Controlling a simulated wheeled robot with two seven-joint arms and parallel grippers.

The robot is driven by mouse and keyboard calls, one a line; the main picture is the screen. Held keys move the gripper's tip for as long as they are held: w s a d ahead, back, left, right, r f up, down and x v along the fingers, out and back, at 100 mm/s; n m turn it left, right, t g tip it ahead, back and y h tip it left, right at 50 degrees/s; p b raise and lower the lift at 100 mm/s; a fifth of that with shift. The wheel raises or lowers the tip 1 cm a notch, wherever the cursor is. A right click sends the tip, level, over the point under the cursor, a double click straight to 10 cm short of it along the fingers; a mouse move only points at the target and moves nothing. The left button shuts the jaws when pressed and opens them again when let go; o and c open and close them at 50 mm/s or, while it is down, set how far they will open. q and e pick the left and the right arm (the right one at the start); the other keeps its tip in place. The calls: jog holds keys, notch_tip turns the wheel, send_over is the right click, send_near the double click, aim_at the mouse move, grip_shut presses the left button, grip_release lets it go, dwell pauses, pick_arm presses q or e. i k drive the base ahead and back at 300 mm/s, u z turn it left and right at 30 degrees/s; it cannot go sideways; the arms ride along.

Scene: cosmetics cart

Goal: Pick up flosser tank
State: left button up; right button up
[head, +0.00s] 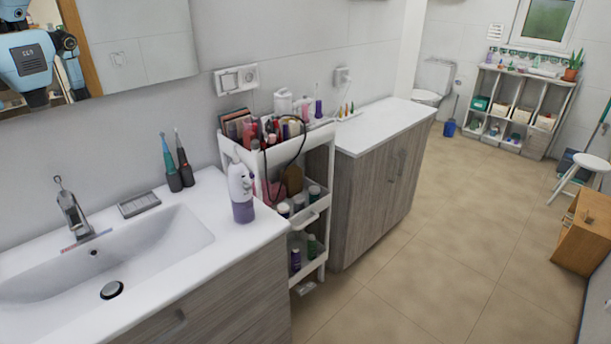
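A white bottle-shaped item with a purple lower part (242,192) stands upright on the white sink counter (205,203), near its right front edge. It may be the flosser with its tank, but I cannot tell for sure. A white upright item (283,103) stands behind the cart, and its lower part is hidden; I cannot tell what it is. Neither of my grippers shows in the head view.
A white cart (303,217) crowded with cosmetics stands between the sink counter and a second counter (385,122). Two electric toothbrushes (172,180) stand near the wall. A faucet (73,213) rises at the basin (150,245).

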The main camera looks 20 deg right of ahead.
aim_at(243, 213)
jog(key=z, duration=1.55)
jog(key=i, duration=1.45)
jog(key=u, duration=2.3)
